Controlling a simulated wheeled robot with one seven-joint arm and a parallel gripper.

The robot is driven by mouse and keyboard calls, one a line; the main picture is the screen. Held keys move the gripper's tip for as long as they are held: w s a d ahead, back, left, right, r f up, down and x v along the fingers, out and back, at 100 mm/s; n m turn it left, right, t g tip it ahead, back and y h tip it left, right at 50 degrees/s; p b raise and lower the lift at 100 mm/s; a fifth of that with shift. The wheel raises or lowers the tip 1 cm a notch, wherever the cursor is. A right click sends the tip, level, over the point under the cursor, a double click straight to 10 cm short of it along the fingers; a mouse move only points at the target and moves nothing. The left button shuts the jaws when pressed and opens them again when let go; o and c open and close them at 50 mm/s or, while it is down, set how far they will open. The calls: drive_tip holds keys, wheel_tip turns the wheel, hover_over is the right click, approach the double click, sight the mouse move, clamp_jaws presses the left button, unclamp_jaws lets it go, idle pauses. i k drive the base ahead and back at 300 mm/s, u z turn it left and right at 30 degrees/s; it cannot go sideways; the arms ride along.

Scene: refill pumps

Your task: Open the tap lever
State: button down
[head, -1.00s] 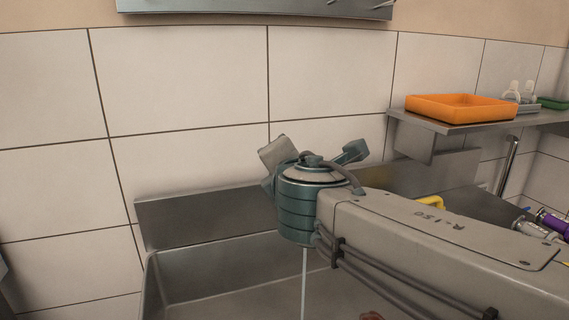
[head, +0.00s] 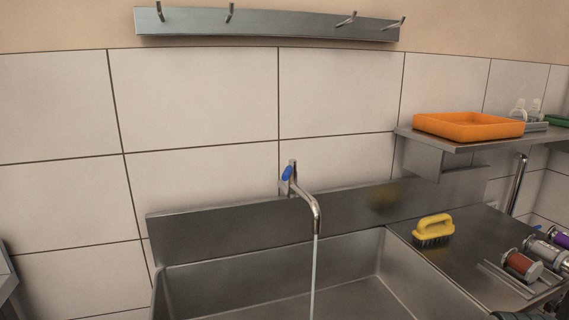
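The tap (head: 311,203) is on the wall above the sink, in the middle of the head view. Its lever (head: 287,173) has a blue end and stands at the tap's upper left. A thin stream of water (head: 314,275) runs from the spout down into the sink (head: 268,278). My gripper and arm are not in the head view.
A yellow brush (head: 434,229) stands on the steel drainboard right of the sink, with red and purple cylinders (head: 522,265) further right. An orange tray (head: 468,126) rests on a wall shelf (head: 440,141). A hook rail (head: 268,23) hangs above.

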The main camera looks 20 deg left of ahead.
sight(290, 168)
drive_tip(key=k, duration=1.25)
drive_tip(key=u, duration=0.75)
drive_tip(key=i, duration=0.95)
